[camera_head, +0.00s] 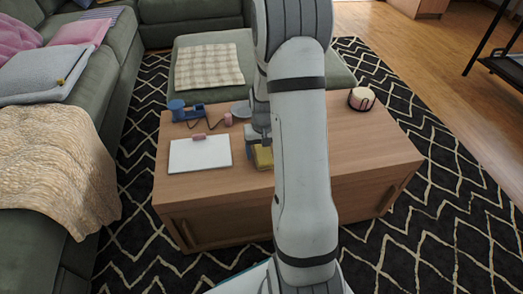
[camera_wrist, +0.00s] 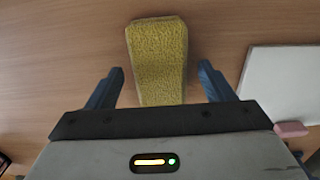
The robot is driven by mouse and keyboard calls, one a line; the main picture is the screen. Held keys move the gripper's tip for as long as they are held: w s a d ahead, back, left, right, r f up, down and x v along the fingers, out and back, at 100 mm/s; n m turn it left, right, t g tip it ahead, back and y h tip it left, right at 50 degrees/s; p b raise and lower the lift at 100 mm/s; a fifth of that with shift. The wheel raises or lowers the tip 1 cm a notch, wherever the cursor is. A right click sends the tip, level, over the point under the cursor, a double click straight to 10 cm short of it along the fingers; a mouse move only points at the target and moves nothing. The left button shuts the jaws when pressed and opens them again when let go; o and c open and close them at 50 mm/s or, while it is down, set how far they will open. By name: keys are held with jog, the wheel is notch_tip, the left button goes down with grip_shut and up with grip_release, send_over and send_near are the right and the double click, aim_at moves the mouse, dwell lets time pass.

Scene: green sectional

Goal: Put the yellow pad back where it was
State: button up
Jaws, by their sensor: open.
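The yellow pad (camera_wrist: 158,55) lies on the wooden coffee table, seen from above in the wrist view. It is a rough-textured oblong block. Its near end lies between the two blue fingers of my gripper (camera_wrist: 161,82), with a gap on each side. My gripper is open and holds nothing. In the head view the yellow pad (camera_head: 263,157) shows near the table's front edge, partly hidden by my arm. The coffee table (camera_head: 350,142) has a bare wooden top on its right part.
A white board (camera_head: 200,155) with a pink block (camera_head: 198,137) lies left of the pad. A blue object (camera_head: 186,111), a small pink item (camera_head: 228,119) and a grey round dish (camera_head: 241,109) are behind. A round cream and dark object (camera_head: 361,98) stands at the right.

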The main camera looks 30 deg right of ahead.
aim_at(263, 152)
notch_tip(263, 152, up, 12)
jog(key=p, duration=0.4)
jog(key=s+a+r+n, duration=0.1)
jog(key=s+a+r, duration=0.4)
jog(key=s+a, duration=0.2)
jog(key=s+a+r+n+t, duration=0.1)
jog(key=s+a+r+n, duration=0.1)
jog(key=s+a+r, duration=0.4)
jog(key=s+a, duration=0.1)
jog(key=s, duration=0.4)
jog(key=shift+s+a, duration=0.3)
jog(key=shift+s, duration=0.05)
jog(key=shift+r, duration=0.2)
